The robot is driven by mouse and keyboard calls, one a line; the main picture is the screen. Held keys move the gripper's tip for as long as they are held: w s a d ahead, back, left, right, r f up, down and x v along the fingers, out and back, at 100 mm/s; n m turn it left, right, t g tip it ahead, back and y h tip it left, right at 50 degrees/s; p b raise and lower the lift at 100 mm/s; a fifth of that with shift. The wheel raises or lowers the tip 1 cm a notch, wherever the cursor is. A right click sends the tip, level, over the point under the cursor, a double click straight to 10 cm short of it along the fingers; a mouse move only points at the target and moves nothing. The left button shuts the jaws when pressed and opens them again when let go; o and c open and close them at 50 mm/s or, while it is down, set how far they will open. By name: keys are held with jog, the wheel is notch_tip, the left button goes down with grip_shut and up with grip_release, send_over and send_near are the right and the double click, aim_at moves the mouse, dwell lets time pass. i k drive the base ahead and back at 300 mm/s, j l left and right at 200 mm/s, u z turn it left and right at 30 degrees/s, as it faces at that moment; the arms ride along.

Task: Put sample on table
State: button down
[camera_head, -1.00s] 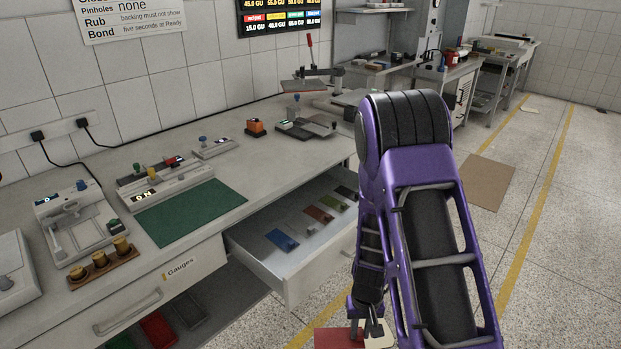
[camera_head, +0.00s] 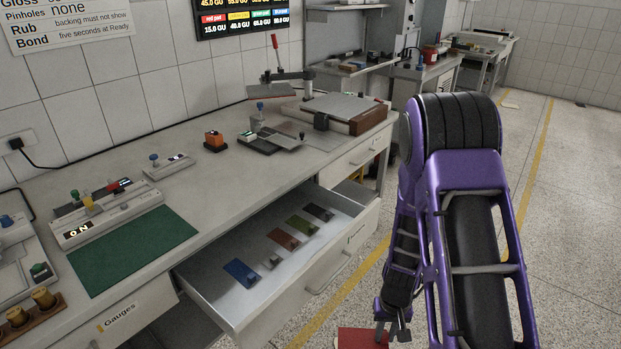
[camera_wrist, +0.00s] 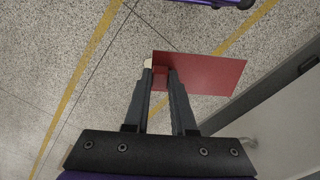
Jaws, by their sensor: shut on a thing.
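The sample is a flat red sheet (camera_wrist: 205,75), held out over the floor in the wrist view. A small pale piece shows at its left edge, beside the left finger. In the head view the red sheet (camera_head: 360,338) shows only in part at the bottom edge, below my gripper (camera_head: 388,335). My gripper (camera_wrist: 160,72) is shut on the sheet near its left end. The table (camera_head: 225,170) runs along the wall to the left of my arm. The gripper is off the table's front side, beyond the open drawer.
An open drawer (camera_head: 215,290) juts from the table and holds several coloured panels. A green mat (camera_head: 130,248), gauges and a board-like device (camera_head: 345,112) stand on the tabletop. Bare tabletop lies between the mat and the devices further back. Open floor lies to the right.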

aim_at(283, 141)
jog(key=i+l+z, duration=0.3)
jog(key=i+z, duration=0.55)
jog(key=i, duration=0.75)
jog(key=i+l+u, duration=0.1)
jog(key=i+u, duration=0.2)
jog(key=i+l+u, duration=0.2)
jog(key=i+u, duration=0.15)
jog(key=i+l+u, duration=0.15)
jog(key=u, duration=0.3)
jog(key=i+l+u, duration=0.25)
jog(key=u, duration=0.2)
jog(key=i+l+u, duration=0.2)
jog(key=u, duration=0.25)
jog(key=l+u, duration=0.45)
jog(key=i+l+u, duration=0.1)
jog(key=l+u, duration=0.65)
jog(key=u, duration=0.15)
